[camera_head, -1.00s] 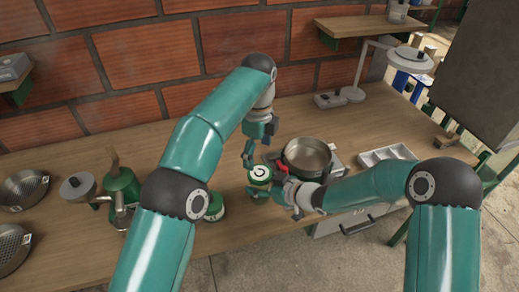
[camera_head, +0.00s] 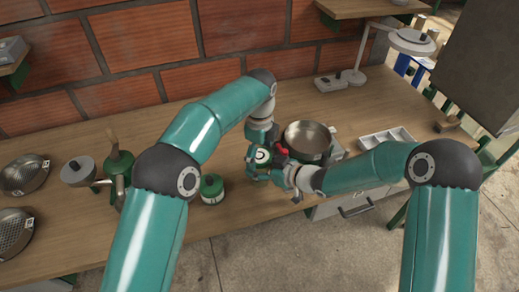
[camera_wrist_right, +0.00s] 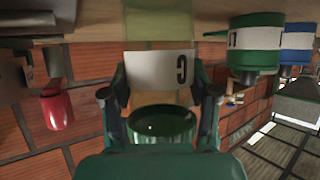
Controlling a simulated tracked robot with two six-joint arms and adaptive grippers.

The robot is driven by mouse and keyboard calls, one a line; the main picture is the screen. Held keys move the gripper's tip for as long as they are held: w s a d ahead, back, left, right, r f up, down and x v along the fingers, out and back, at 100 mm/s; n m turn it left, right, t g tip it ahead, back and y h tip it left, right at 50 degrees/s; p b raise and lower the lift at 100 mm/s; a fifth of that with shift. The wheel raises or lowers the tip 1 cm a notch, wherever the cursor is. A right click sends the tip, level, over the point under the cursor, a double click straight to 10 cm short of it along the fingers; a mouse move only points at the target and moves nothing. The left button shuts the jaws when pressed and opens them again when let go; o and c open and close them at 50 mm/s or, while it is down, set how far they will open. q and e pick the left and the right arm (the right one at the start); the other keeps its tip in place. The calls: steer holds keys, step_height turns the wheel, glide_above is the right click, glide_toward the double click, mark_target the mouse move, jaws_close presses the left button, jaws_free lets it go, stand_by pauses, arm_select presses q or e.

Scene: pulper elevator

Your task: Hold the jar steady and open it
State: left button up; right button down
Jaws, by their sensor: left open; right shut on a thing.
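The jar has a green lid with a white top (camera_head: 262,156). It is near the front edge of the workbench, in front of the metal pan. My right gripper (camera_head: 274,172) is shut on the jar's body from the right. In the right wrist view, the jar's white label with a dark letter (camera_wrist_right: 160,70) shows between the fingers of the right gripper (camera_wrist_right: 160,98). My left gripper (camera_head: 262,148) is open, low over the lid from behind, with its fingers near the lid's sides. Whether they touch the lid is hidden.
A green jar (camera_head: 212,188) stands to the left on the wooden bench (camera_head: 60,245). Metal strainers (camera_head: 24,175) and a green grinder (camera_head: 119,170) are at the left.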

arm_select(q)
steer(key=c, duration=1.2)
steer(key=n, duration=1)
steer(key=o, duration=1.3)
steer(key=shift+d+r, duration=0.1)
